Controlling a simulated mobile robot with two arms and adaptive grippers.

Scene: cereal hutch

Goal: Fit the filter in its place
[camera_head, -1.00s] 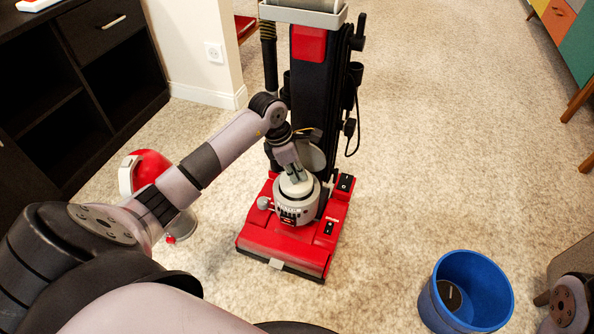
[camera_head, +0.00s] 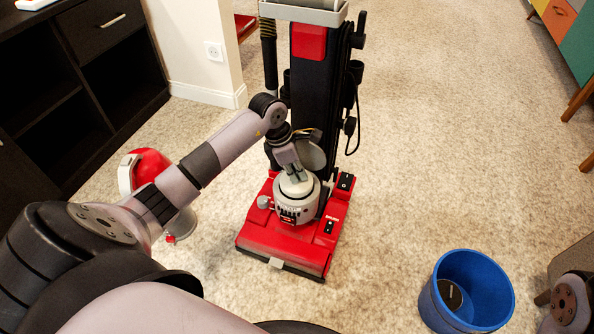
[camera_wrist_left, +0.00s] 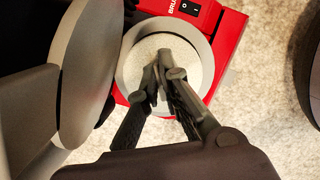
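The filter (camera_head: 297,189) is a pale, round piece at the top of the grey cylindrical housing (camera_head: 293,212) on the red vacuum base. In the left wrist view the filter (camera_wrist_left: 135,72) shows as a pale disc inside a grey ring. My left gripper (camera_head: 294,176) points down onto the filter's top. Its fingers (camera_wrist_left: 160,76) are close together over the disc and seem to pinch its upper part, which they hide. Whether the filter is fully down in the ring cannot be told. My right gripper is not in view.
The upright vacuum (camera_head: 318,110) stands on the carpet. A red and pale canister (camera_head: 152,168) is at left, behind my arm. A blue bucket (camera_head: 432,309) at lower right holds a dark round item (camera_head: 449,294). A dark cabinet (camera_head: 60,90) stands at left.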

